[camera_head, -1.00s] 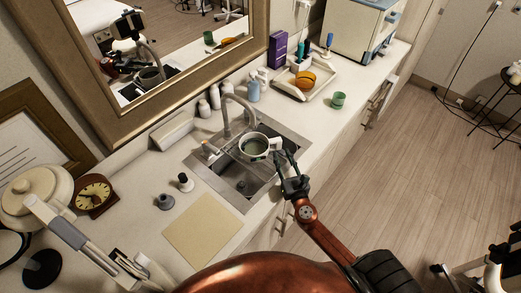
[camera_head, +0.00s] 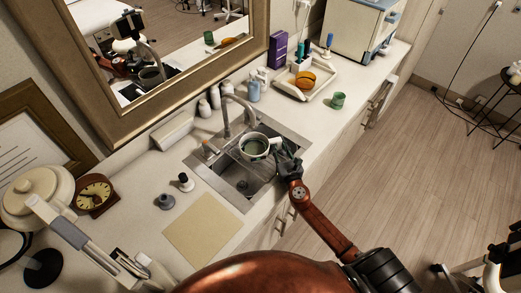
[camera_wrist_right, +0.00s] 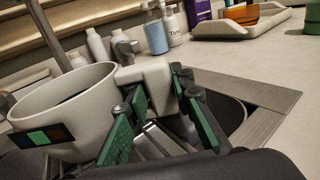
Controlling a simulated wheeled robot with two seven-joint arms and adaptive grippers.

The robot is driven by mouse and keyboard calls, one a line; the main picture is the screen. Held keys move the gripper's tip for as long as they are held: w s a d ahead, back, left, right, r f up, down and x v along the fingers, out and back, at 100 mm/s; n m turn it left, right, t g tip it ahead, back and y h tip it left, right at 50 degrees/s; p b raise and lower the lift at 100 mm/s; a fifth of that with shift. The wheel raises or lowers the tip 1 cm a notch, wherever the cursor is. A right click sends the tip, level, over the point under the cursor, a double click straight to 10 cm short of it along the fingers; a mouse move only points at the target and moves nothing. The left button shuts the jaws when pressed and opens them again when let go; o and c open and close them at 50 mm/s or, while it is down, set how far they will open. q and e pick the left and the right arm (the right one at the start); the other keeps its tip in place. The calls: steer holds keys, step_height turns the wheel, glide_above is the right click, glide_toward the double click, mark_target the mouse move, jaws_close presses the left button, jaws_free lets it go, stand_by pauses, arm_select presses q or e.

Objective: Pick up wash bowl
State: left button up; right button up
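The wash bowl (camera_head: 254,146) is a white round vessel with a stub handle and a dark inside. It is upright at the sink (camera_head: 236,178), near the tap; what bears it is hidden. In the right wrist view the bowl (camera_wrist_right: 62,112) fills the left side, with its blocky handle (camera_wrist_right: 146,76) by the fingertips. My right gripper (camera_head: 282,149) is at the handle's side of the bowl. Its green-padded fingers (camera_wrist_right: 160,108) are apart, with the handle at and partly between their tips. No firm grip shows. My left gripper is not in view.
The tap (camera_head: 228,115) rises behind the bowl. Bottles (camera_head: 253,90) stand along the mirror. A tray (camera_head: 305,82) and a green cup (camera_head: 338,100) are to the right. A beige mat (camera_head: 203,229) lies left of the sink, with two small stoppers nearby.

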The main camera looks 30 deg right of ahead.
jaws_close()
steer(key=shift+r, duration=0.15)
stand_by(0.4)
